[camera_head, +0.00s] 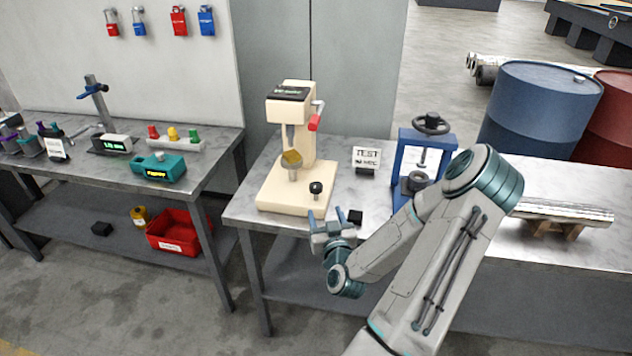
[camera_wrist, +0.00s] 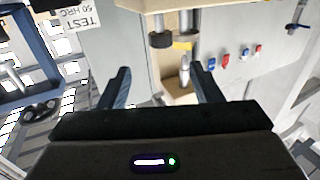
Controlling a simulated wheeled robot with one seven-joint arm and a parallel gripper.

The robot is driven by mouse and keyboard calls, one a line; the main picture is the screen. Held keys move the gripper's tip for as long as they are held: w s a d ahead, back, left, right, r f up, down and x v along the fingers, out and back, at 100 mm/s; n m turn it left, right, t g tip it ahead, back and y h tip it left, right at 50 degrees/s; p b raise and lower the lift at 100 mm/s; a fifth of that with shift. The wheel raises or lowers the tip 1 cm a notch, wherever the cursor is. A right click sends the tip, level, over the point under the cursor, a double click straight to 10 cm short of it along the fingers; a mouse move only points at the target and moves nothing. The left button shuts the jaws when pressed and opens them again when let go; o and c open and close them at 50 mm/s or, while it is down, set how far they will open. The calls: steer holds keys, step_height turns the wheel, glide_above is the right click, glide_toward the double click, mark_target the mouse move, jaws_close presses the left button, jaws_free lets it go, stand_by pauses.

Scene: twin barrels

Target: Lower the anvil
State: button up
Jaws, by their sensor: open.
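The cream bench hardness tester (camera_head: 297,130) stands on the near left corner of the metal-topped bench. Its gold-coloured anvil (camera_head: 291,158) sits on a short post above the base, below the silver indenter; a gap between them shows in the wrist view (camera_wrist: 183,44). A black knob (camera_head: 316,188) stands upright at the base's front right; it also shows in the upside-down wrist view (camera_wrist: 160,40). A red-handled lever (camera_head: 314,123) is on the tester's right side. My gripper (camera_head: 332,222) is open and empty, in front of the tester's base, apart from the knob.
A TEST sign (camera_head: 367,157) stands right of the tester. A blue press (camera_head: 424,155) with a black handwheel is further right, partly behind my arm. A small black block (camera_head: 355,216) lies near the bench's front edge. Another bench (camera_head: 210,150) stands left, across a gap.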

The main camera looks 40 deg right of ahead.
mark_target(317, 191)
steer(key=p+x, duration=0.3)
steer(key=x, duration=1)
steer(key=c, duration=1)
